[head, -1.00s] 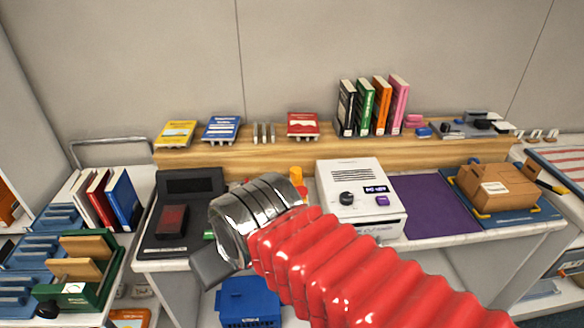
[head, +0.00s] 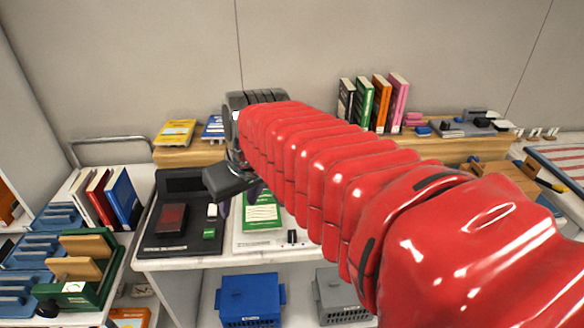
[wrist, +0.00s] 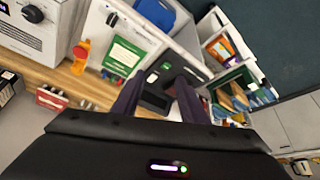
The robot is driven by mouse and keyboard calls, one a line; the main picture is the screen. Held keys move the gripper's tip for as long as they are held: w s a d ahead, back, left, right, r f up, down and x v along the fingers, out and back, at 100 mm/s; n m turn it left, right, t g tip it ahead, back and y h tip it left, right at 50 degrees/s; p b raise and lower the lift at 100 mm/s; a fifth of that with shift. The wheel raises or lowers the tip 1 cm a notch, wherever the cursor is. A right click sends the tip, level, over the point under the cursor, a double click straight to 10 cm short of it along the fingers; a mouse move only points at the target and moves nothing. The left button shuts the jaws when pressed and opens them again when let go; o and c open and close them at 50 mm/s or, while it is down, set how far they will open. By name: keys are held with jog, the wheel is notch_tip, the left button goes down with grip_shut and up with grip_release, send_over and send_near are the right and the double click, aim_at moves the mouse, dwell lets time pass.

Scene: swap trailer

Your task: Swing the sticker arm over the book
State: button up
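A green book (head: 262,212) with a white label lies on a white plate on the counter, in front of my red arm. It also shows in the wrist view (wrist: 125,57), left of my fingers. An upright orange piece (wrist: 81,57), possibly the sticker arm, stands beside the book in the wrist view. It is apart from my gripper and hidden behind my arm in the head view. My gripper (wrist: 158,100) has its two dark purple fingers apart, with nothing held between them. It hangs above the black tray (wrist: 155,97) area, beside the book.
The black tray (head: 160,232) left of the book holds a dark red block (head: 171,218) and a small green-and-white stamp (head: 210,232). A white machine (wrist: 38,25) stands beyond the orange piece. Upright books (head: 372,105) stand on the back shelf. Blue bin (head: 250,300) is below.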

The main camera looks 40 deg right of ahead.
jog(key=w+d+f, duration=0.1)
jog(key=w+d, duration=0.2)
jog(key=d, duration=0.6)
jog(key=w+d+m, duration=0.1)
jog(key=w+d, duration=0.2)
jog(key=d, duration=0.6)
jog(key=w+d+f, duration=0.1)
jog(key=w+d, duration=0.2)
jog(key=d, duration=0.7)
jog(key=shift+w+f+m+g+h, duration=0.3)
jog(key=shift+w, duration=0.1)
jog(key=shift+f, duration=0.1)
jog(key=x, duration=1.3)
jog(key=shift+w+f, duration=0.15)
jog(key=shift+f, duration=0.15)
grip_shut()
